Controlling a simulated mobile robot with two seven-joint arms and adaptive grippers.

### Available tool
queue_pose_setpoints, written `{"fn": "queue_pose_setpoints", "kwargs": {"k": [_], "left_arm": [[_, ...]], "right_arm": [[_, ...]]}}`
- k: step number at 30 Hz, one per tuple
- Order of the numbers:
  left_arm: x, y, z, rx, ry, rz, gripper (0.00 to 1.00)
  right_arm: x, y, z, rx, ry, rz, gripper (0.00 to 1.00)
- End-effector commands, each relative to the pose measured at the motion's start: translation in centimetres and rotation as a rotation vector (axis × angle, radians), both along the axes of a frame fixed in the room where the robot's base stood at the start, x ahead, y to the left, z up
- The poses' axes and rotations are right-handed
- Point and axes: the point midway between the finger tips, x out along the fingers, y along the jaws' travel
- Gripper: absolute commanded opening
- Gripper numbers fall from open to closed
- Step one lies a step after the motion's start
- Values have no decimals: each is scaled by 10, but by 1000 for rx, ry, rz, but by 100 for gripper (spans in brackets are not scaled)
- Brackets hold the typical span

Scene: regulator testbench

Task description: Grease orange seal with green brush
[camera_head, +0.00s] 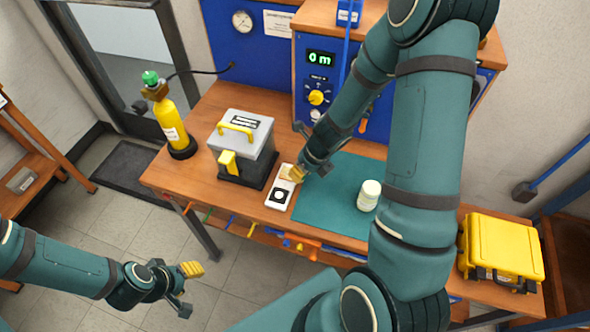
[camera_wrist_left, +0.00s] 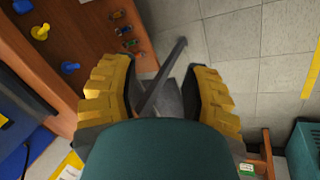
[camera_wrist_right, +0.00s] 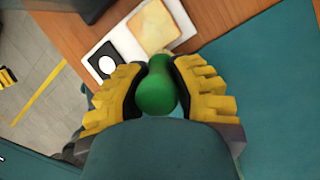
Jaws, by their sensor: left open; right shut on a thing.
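My right gripper (camera_head: 297,173) is shut on the green brush (camera_wrist_right: 156,92), whose rounded green end shows between the yellow fingers in the right wrist view. It is over or beside the tan square pad (camera_wrist_right: 153,27) on the white tray (camera_head: 271,203). The brush's far end is hidden, so I cannot tell whether it touches the pad. The tray also holds a black square with a white disc (camera_head: 280,195). My left gripper (camera_head: 188,279) is open and empty over the floor in front of the bench. I cannot make out an orange seal.
A white jar (camera_head: 369,195) stands on the teal mat (camera_head: 333,205). A grey box with yellow handles (camera_head: 243,140) and a yellow gas cylinder (camera_head: 170,126) stand left of the tray. A yellow case (camera_head: 503,248) is at right. Coloured tools hang along the bench front.

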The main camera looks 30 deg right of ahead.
Motion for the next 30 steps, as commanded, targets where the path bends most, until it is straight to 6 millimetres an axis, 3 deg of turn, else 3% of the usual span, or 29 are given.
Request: {"fn": "queue_pose_setpoints", "kwargs": {"k": [13,30], "left_arm": [[-3,-1,0,-2,7,-5,47],[11,2,51,5,-25,19,47]], "right_arm": [[-2,-1,0,1,-1,2,0],[-2,-1,51,1,-1,1,0]]}}
